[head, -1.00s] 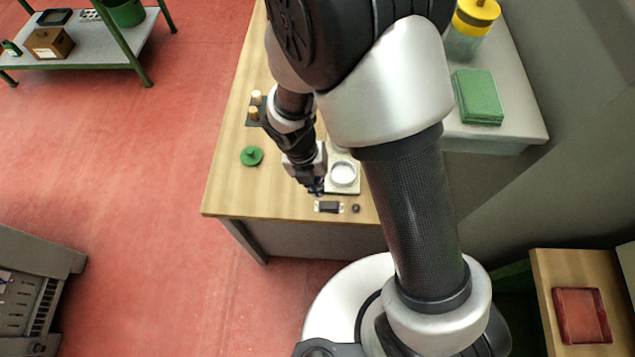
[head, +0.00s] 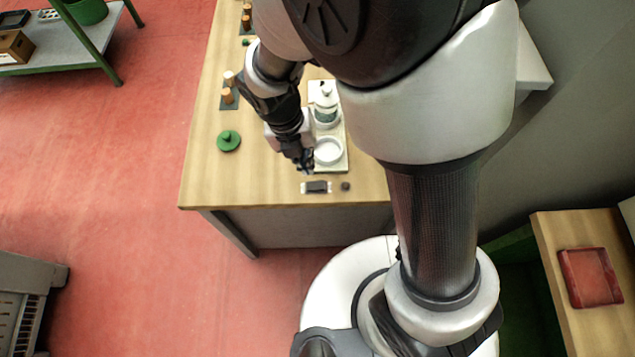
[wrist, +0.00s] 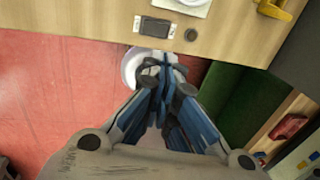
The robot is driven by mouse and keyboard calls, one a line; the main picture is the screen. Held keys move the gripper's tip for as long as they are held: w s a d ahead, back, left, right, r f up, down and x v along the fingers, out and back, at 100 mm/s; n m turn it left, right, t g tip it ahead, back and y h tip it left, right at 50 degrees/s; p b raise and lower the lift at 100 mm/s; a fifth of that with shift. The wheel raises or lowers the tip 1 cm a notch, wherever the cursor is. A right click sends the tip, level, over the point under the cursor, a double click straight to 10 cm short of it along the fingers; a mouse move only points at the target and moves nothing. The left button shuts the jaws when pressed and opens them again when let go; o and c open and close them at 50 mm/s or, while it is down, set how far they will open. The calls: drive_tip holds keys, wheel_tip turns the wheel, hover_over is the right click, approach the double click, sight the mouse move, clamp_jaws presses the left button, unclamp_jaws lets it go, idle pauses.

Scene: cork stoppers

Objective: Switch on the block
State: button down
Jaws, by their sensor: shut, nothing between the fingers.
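The block (head: 316,187) is a small dark piece with pale ends, lying flat near the front edge of the wooden table. It also shows near the top of the wrist view (wrist: 157,28). A small dark round knob (head: 345,186) sits just right of it, also in the wrist view (wrist: 190,34). I cannot tell from these frames whether the block is on or off. My gripper (head: 307,168) appears just above and left of the block in the head view, apart from it. In the wrist view my fingers (wrist: 167,62) are closed together and empty.
A pale board (head: 338,167) with a white round dish (head: 328,151) and a lidded jar (head: 326,108) stands behind the block. A green knobbed lid (head: 229,141) and corks (head: 228,96) are to the left. A red tray (head: 590,277) lies far right. The table's front left is clear.

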sight(316, 186)
drive_tip(key=d+f+b, duration=0.1)
drive_tip(key=f+b, duration=0.1)
drive_tip(key=f, duration=0.2)
drive_tip(key=f+b, duration=0.2)
drive_tip(key=f, duration=0.3)
drive_tip(key=d+f+b, duration=0.1)
drive_tip(key=f+b, duration=0.1)
drive_tip(key=f, duration=0.2)
drive_tip(key=shift+d+f, duration=0.3)
drive_tip(key=shift+f, duration=0.1)
drive_tip(key=shift+d+f+p, duration=0.25)
drive_tip(key=shift+f+p, duration=0.1)
drive_tip(key=shift+a, duration=0.1)
drive_tip(key=shift+a+r+p, duration=0.1)
drive_tip(key=shift+a+p, duration=0.45)
drive_tip(key=shift+a, duration=0.2)
drive_tip(key=shift+r, duration=0.1)
